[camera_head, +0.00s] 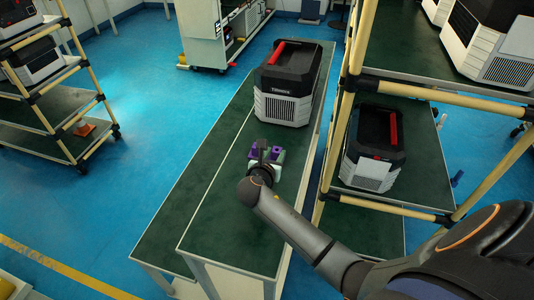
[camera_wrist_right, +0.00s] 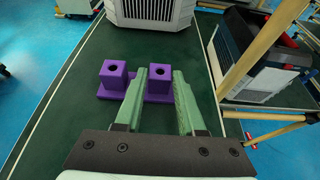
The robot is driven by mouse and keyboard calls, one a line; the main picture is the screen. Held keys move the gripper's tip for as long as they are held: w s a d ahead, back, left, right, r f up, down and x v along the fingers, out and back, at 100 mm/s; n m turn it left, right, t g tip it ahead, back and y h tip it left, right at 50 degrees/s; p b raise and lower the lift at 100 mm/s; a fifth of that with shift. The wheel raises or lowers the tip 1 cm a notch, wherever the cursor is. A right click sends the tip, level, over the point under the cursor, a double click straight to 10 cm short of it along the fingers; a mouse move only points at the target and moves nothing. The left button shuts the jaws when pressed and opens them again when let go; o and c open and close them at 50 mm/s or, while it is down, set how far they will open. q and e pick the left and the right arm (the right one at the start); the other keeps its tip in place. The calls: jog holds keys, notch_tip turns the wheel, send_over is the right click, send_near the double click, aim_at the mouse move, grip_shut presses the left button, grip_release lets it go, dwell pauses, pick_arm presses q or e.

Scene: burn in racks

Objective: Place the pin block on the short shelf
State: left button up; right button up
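The purple pin block (camera_wrist_right: 112,78) lies on a green bench top (camera_wrist_right: 62,125). It has two raised square posts with round holes on a flat base. In the head view the pin block (camera_head: 276,153) is partly covered by my right wrist. My right gripper (camera_wrist_right: 162,72) has green fingers standing apart, one on each side of the block's right post. I cannot tell whether they touch it. My left gripper is in neither view. Which surface is the short shelf is not clear; a yellow-post rack with green shelves (camera_head: 365,228) stands on the right.
A black and white device with a red handle (camera_head: 287,90) stands on the bench beyond the block. A similar device (camera_head: 370,150) is on the rack's middle shelf. The near part of the bench is bare. A rack post (camera_head: 350,70) rises close to the bench's right side.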

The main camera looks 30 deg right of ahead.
grip_shut()
jog(key=shift+r, duration=0.1)
dwell(0.3)
